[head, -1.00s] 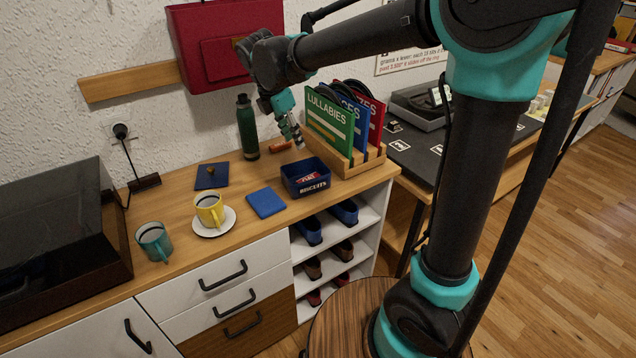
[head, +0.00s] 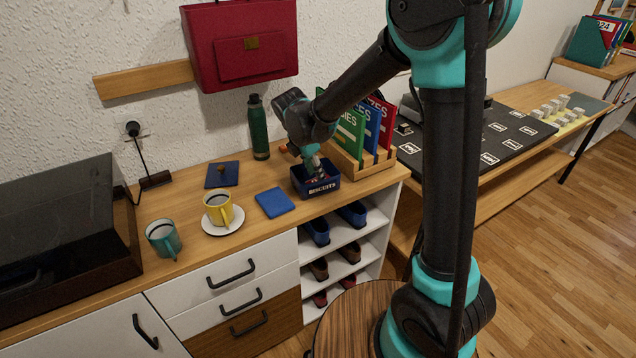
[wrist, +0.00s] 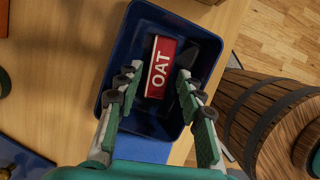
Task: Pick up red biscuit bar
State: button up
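The red biscuit bar (wrist: 160,68), marked OAT, lies in the dark blue biscuit box. The box shows in the head view (head: 322,188) and in the wrist view (wrist: 118,48). My gripper (wrist: 156,80) is open, with one finger on each side of the bar's near half in the wrist view. I see gaps between bar and fingers; how deep the fingertips reach is unclear. In the head view my gripper (head: 312,166) points down at the box, and it mostly hides the bar.
A green bottle (head: 259,128) is behind left. A blue pad (head: 274,203), a yellow cup (head: 217,208) on a saucer and a teal mug (head: 163,239) are left on the wooden top.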

jog(key=shift+x, duration=1.3)
jog(key=shift+c, duration=0.6)
jog(key=c, duration=0.6)
jog(key=shift+r, duration=0.1)
